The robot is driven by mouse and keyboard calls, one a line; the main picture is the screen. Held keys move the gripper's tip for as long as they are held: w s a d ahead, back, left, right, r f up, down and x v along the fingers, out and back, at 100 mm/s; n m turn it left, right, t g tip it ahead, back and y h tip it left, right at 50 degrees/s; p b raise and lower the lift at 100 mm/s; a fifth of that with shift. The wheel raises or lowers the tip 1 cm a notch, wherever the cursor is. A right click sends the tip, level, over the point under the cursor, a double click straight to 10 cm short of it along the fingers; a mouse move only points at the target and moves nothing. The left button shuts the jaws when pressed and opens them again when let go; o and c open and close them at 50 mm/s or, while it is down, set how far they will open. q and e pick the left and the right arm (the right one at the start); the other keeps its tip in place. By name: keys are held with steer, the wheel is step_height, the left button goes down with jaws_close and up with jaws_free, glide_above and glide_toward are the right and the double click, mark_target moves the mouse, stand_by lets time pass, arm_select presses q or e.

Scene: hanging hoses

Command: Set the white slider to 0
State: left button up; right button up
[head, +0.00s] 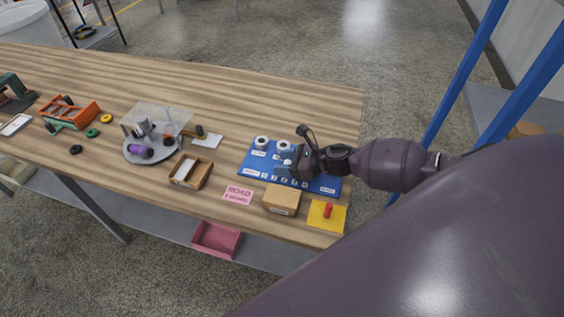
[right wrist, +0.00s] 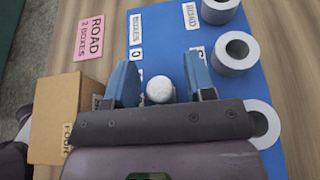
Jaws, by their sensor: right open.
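The blue board (head: 318,184) lies flat on the wooden table and carries a row of small number labels near its front edge. In the right wrist view, a round white knob (right wrist: 160,90), which looks like the white slider, sits between my right gripper's two blue fingers (right wrist: 161,82). The fingers are apart, with a gap visible on each side of the knob. A label reading 0 (right wrist: 136,54) is just beyond the left finger. In the head view my right gripper (head: 286,169) is over the board and hides the knob. My left gripper is not in view.
White rings (right wrist: 236,53) stand on the board beside the fingers. A cardboard box (head: 282,200), a pink ROAD card (head: 238,194) and a yellow plate with a red peg (head: 327,214) lie in front. A round grey tray (head: 150,150) with parts stands left.

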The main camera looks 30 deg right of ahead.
mark_target(262, 165)
steer(key=shift+w+a+f, duration=0.15)
steer(key=shift+w+a, duration=0.15)
jaws_close()
steer(key=shift+w+a, duration=1)
steer(key=shift+w, duration=0.2)
steer(key=shift+w+a, duration=1)
steer(key=shift+w, duration=0.15)
jaws_free()
steer(key=shift+w+a, duration=0.15)
steer(key=v, duration=1.1)
steer(key=shift+b, duration=0.3)
